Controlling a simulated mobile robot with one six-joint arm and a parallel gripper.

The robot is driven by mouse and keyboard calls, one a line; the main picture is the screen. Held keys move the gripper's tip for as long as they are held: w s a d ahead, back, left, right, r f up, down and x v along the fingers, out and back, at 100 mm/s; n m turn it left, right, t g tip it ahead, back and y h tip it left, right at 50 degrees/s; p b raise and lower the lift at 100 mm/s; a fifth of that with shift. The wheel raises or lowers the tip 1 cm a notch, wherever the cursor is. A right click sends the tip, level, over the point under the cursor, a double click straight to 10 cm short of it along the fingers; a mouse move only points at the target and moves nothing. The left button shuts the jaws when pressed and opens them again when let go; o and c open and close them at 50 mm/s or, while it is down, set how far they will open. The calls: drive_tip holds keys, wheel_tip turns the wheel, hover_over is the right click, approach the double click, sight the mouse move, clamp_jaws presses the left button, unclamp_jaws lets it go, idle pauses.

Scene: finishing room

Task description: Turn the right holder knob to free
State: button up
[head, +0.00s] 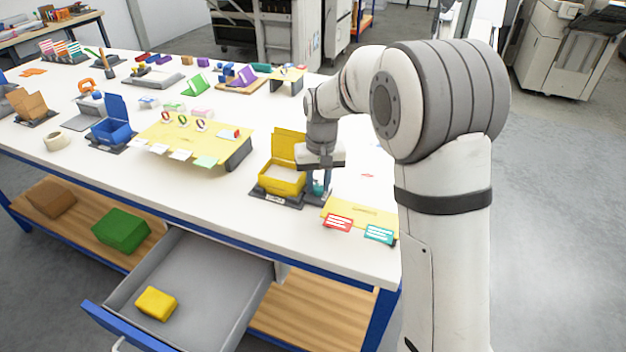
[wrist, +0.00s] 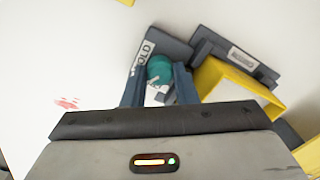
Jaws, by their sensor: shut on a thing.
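The teal knob (wrist: 160,69) sits on a dark grey holder plate (wrist: 172,46) beside an open yellow box. Part of a white label reading "HOLD" (wrist: 144,52) shows at the knob's upper left in the wrist view. My gripper (wrist: 158,84) is shut on the knob, with one finger on either side. In the head view my gripper (head: 318,184) points down at the right of the yellow box (head: 283,180), and the teal knob (head: 318,189) shows low between the fingers. The rest of the label is hidden, and I cannot tell which way the knob points.
A yellow board with red and teal cards (head: 338,223) lies just right of my gripper. A yellow stand (head: 195,141) and a blue box (head: 113,128) are to the left. An open drawer (head: 205,270) with a yellow block (head: 156,303) juts out below the table.

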sight(319, 185)
drive_tip(key=n, duration=0.6)
drive_tip(key=shift+w+r, duration=0.2)
drive_tip(key=shift+w, duration=0.05)
idle(0.3)
drive_tip(key=o, duration=0.7)
drive_tip(key=shift+f, duration=0.1)
wheel_tip(319, 185, up, 8)
drive_tip(key=shift+d+f, duration=0.15)
